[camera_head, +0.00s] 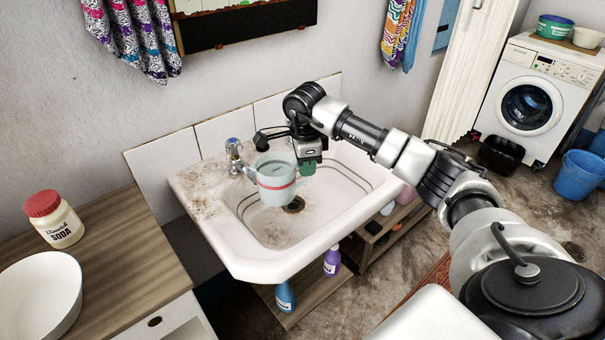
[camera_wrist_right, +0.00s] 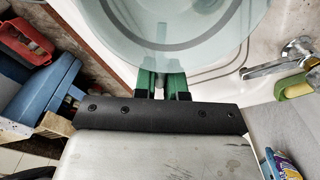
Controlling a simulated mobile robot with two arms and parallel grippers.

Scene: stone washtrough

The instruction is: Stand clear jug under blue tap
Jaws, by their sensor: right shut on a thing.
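The clear jug (camera_head: 275,184), with a red band, is held upright over the washtrough basin (camera_head: 322,197). My right gripper (camera_head: 308,166) is shut on the jug at its right side; its green fingers (camera_wrist_right: 164,86) meet the jug (camera_wrist_right: 165,30) in the wrist view. My left gripper is not in view.
A wooden counter (camera_head: 116,243) at left holds a red-lidded soda jar (camera_head: 53,218) and a white bowl (camera_head: 38,296). A dark drain (camera_head: 294,205) lies in the basin. Bottles (camera_head: 285,297) stand on a shelf below. The basin's right side is clear.

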